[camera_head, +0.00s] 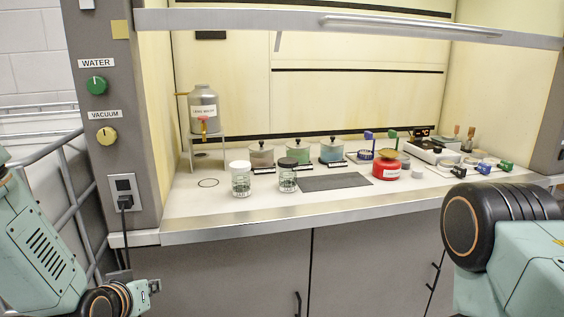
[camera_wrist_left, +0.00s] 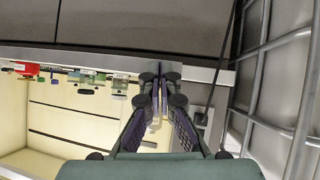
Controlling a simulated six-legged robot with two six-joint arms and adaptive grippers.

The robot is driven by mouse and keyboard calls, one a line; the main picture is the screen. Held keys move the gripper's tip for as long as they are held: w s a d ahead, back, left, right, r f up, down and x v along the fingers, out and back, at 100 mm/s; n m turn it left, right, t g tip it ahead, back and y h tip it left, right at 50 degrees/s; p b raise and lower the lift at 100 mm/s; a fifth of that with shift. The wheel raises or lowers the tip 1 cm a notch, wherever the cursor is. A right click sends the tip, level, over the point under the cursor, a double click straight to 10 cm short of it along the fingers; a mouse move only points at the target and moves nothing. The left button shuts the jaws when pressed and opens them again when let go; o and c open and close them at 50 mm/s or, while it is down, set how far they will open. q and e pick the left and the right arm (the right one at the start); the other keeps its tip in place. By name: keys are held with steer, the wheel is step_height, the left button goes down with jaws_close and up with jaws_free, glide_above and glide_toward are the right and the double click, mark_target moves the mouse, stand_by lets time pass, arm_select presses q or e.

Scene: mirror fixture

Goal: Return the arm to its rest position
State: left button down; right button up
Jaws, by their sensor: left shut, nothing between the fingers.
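My left arm (camera_head: 45,258) comes in at the lower left of the head view, outside the fume hood. My left gripper (camera_head: 152,287) is low in front of the grey cabinet, below the counter edge, and touches nothing. In the left wrist view its fingers (camera_wrist_left: 160,84) are shut with nothing held. Part of my right arm (camera_head: 500,240) shows at the right edge of the head view; its gripper is out of view.
The hood counter (camera_head: 215,217) carries two white-lidded or black-lidded jars (camera_head: 240,180), a red container (camera_head: 387,166), a dark mat (camera_head: 335,182) and a grey tank (camera_head: 203,108). A metal rail (camera_head: 65,190) stands left. A black plug and cord (camera_head: 125,203) hang near my left gripper.

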arm_select(q)
steer(key=s+d+f+g, duration=0.1)
steer(key=s+f+g, duration=0.2)
steer(key=s+f, duration=0.4)
steer(key=s+d+f+m+g, duration=0.1)
steer(key=s+f+g, duration=0.3)
steer(key=s, duration=1.2)
steer(key=s+d+f+g+b, duration=0.1)
steer(key=s+f+g, duration=0.3)
steer(key=s+f, duration=0.7)
steer(key=shift+s+d+f+m, duration=0.2)
steer(key=shift+s+d+m, duration=0.1)
steer(key=shift+s+d, duration=0.35)
steer(key=shift+w+d, duration=0.15)
